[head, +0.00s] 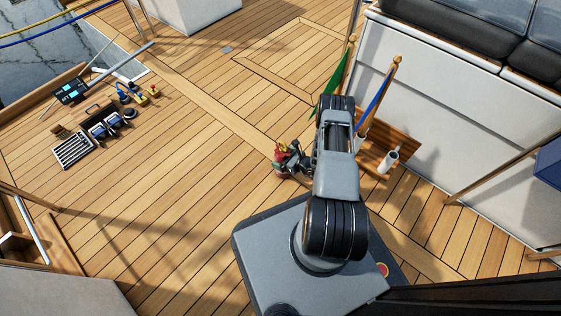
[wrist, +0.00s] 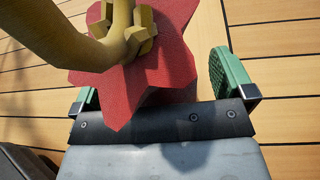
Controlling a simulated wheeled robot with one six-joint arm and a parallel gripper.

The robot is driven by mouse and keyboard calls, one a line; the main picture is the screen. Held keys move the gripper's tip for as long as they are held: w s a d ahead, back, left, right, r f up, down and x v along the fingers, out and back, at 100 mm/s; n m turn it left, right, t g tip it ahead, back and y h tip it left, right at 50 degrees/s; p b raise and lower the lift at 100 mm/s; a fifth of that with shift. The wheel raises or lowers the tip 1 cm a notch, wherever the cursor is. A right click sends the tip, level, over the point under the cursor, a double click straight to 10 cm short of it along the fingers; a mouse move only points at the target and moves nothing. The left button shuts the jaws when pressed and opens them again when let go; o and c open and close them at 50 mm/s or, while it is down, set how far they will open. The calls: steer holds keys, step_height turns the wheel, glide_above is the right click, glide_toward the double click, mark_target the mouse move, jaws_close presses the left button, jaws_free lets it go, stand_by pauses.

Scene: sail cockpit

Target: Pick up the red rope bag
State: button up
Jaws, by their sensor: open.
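The red rope bag (wrist: 160,68) fills the upper middle of the wrist view, with folded red fabric and a thick yellow rope (wrist: 125,40) at its top. In the head view the bag (head: 279,153) is a small red shape on the deck, partly hidden by my arm and gripper. My gripper (wrist: 157,84) is open, with one green-padded finger on each side of the bag's near part. The bag lies between the fingers; I cannot tell whether either touches it. In the head view my gripper (head: 293,162) is at the bag.
A wooden rack (head: 405,143) with rolled flags and a white cylinder (head: 389,161) stands just right of my arm, by the white seat wall (head: 425,95). Several items, including a slatted grey panel (head: 73,150), lie on the left deck. The middle deck is clear.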

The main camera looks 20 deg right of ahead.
steer(key=shift+w+a, duration=0.2)
steer(key=shift+s+d, duration=0.1)
steer(key=shift+d, duration=0.1)
steer(key=c, duration=1.2)
steer(key=shift+r, duration=0.1)
